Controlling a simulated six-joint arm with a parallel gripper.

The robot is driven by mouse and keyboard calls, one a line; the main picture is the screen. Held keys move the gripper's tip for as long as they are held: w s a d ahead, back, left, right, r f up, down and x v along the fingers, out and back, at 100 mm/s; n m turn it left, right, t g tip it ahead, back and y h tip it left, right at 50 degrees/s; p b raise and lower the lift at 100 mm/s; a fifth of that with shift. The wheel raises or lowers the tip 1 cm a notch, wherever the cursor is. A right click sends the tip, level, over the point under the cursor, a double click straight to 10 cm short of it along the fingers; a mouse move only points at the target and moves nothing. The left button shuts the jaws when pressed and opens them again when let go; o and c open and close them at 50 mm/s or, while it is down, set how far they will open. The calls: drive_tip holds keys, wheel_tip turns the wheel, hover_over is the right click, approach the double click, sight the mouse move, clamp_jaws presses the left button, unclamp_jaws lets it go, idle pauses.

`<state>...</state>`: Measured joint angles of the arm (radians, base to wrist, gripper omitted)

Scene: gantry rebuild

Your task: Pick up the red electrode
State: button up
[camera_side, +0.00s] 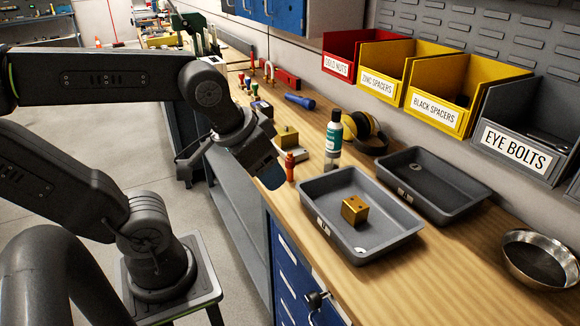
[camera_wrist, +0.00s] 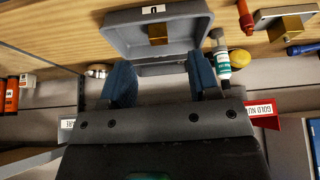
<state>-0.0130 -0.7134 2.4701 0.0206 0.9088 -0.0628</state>
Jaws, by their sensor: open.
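The red electrode (camera_side: 289,167) is a small orange-red upright piece on the wooden bench, near its front edge, left of the front grey tray in the side view. In the wrist view it shows at the top right (camera_wrist: 245,17), outside the jaws. My gripper (camera_side: 268,174) hangs beside the electrode on its left in the side view; I cannot tell the exact gap. In the wrist view my gripper (camera_wrist: 161,80) has its two blue fingers spread apart with nothing between them.
The front grey tray (camera_side: 402,236) holds a brass block (camera_side: 355,210); an empty grey tray (camera_side: 470,202) lies behind. A green-and-white bottle (camera_side: 333,142), yellow ear defenders (camera_side: 362,128) and a brass block on a pale base (camera_side: 287,138) stand close to the electrode. Labelled bins line the wall.

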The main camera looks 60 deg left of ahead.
drive_tip(key=w+a+n+g+y, duration=0.2)
drive_tip(key=w+a+n, duration=0.4)
drive_tip(key=w, duration=0.1)
drive_tip(key=n+g+y, duration=0.2)
drive_tip(key=n, duration=0.6)
approach(290, 153)
drive_tip(key=shift+n, duration=0.3)
drive_tip(key=x, duration=0.6)
drive_tip(key=shift+w+a, duration=0.15)
drive_tip(key=shift+a, duration=0.1)
drive_tip(key=shift+d+x, duration=0.2)
drive_tip(key=shift+x, duration=2.95)
clamp_jaws()
